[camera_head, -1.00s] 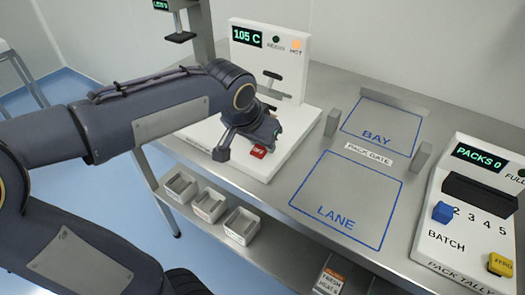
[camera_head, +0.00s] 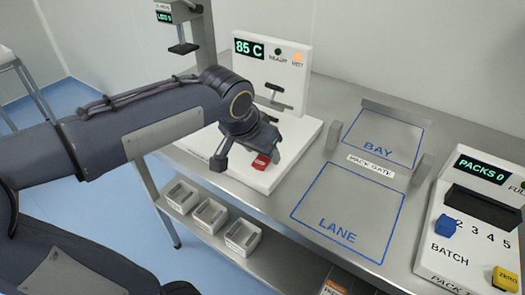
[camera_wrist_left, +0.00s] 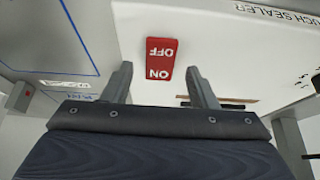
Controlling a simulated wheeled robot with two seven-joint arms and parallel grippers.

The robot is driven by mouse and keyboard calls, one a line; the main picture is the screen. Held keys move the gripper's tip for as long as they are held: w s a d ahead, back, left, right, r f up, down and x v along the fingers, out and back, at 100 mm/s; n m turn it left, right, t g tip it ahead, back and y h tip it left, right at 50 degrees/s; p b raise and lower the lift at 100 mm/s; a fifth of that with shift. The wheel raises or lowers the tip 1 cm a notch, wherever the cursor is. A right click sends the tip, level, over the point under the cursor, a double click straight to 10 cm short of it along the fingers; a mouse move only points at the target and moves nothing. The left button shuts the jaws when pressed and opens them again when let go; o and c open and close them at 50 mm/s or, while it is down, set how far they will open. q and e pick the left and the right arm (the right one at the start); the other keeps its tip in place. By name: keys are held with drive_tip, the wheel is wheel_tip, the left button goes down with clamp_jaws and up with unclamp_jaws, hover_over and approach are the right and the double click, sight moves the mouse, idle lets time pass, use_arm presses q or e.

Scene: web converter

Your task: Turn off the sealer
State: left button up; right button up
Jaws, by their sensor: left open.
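The sealer (camera_head: 283,70) is a white unit with an upright panel and a flat base. Its display (camera_head: 249,47) reads 85 C. The orange HOT lamp (camera_head: 298,58) looks lit and the READY lamp (camera_head: 277,52) looks dark. A red switch (camera_head: 261,162) sits at the front of the base; the wrist view shows it marked ON and OFF (camera_wrist_left: 160,58). My left gripper (camera_head: 246,150) is over the base by the switch. In the wrist view its open fingers (camera_wrist_left: 161,84) stand either side of the switch's near end. Contact cannot be told. My right gripper is not in view.
A pack tally console (camera_head: 470,225) stands at right, with a blue slider and yellow ZERO button. The LANE (camera_head: 345,205) and BAY (camera_head: 385,135) outlines are empty, with grey gate posts between. Small bins (camera_head: 210,215) sit on the lower shelf. A post stands behind left.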

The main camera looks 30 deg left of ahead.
use_arm(q)
drive_tip(key=v, duration=0.6)
drive_tip(key=shift+p, duration=0.35)
drive_tip(key=s+d+f+n+h+p, duration=0.1)
drive_tip(key=s+d+f+p, duration=0.1)
drive_tip(key=s+p, duration=0.2)
drive_tip(key=s+d+f+n+h+p, duration=0.1)
drive_tip(key=s+p, duration=0.3)
drive_tip(key=s, duration=0.5)
drive_tip(key=shift+s+d+f+n+h, duration=0.3)
drive_tip(key=shift+d+f+h, duration=0.15)
drive_tip(key=shift+d+h, duration=0.25)
